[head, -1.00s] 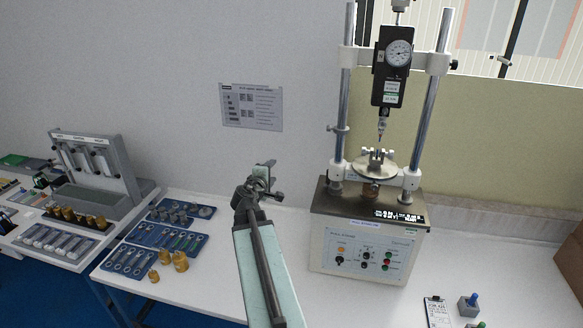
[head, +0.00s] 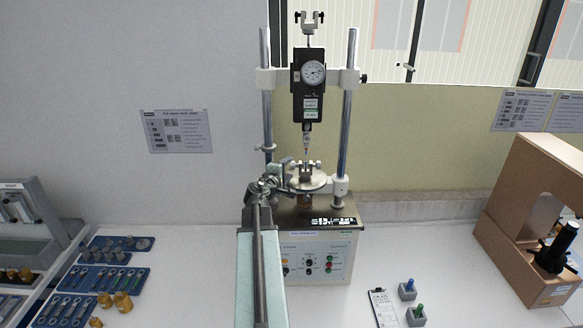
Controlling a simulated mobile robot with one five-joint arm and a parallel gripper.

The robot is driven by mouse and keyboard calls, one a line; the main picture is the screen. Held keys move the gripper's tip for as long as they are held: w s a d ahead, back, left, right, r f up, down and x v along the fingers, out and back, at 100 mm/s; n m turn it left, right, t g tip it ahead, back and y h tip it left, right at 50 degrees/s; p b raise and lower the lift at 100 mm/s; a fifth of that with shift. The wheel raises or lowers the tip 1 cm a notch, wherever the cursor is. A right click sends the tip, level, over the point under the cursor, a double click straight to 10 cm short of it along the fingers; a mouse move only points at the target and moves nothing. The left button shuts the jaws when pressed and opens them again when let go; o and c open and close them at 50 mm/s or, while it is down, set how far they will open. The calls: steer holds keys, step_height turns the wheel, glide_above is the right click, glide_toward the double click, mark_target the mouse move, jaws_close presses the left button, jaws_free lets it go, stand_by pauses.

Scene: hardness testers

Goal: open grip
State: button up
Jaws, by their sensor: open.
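My gripper (head: 284,168) is at the end of my raised arm, at the left edge of the tester's round plate in the picture. It is open, with nothing seen between its fingers. The tester (head: 317,255) has a grey and white base with knobs and coloured buttons, two steel columns and a black gauge (head: 312,76) with a round dial. A small metal grip (head: 310,168) stands on the round plate (head: 318,183), under the gauge's pointed tip. My arm hides the left part of the base. I cannot tell whether my gripper touches the plate or the grip.
Blue trays (head: 108,278) with metal parts and brass weights (head: 122,301) lie at the left. A clipboard (head: 383,307) and small blocks with blue and green knobs (head: 407,289) lie at front right. A brown box (head: 510,245) stands far right. The bench right of the tester is mostly clear.

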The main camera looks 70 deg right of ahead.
mark_target(292, 168)
steer(key=d, duration=0.4)
steer(key=shift+d+f, duration=0.1)
steer(key=shift+f, duration=0.25)
jaws_close()
steer(key=shift+f+h+b, duration=0.3)
steer(key=shift+f+b, duration=0.05)
steer(key=shift+b, duration=0.7)
steer(key=b, duration=0.1)
steer(key=h+b, duration=0.1)
steer(key=b, duration=0.1)
steer(key=shift+f+m, duration=0.25)
steer(key=shift+m, duration=0.15)
steer(key=h+b, duration=0.1)
steer(key=b, duration=0.2)
steer(key=shift+r+m+h, duration=0.1)
steer(key=shift+m+h, duration=0.2)
steer(key=shift+r+h+b, duration=0.4)
steer(key=shift+h+b, duration=0.1)
steer(key=shift+b, duration=0.1)
steer(key=shift+r, duration=0.1)
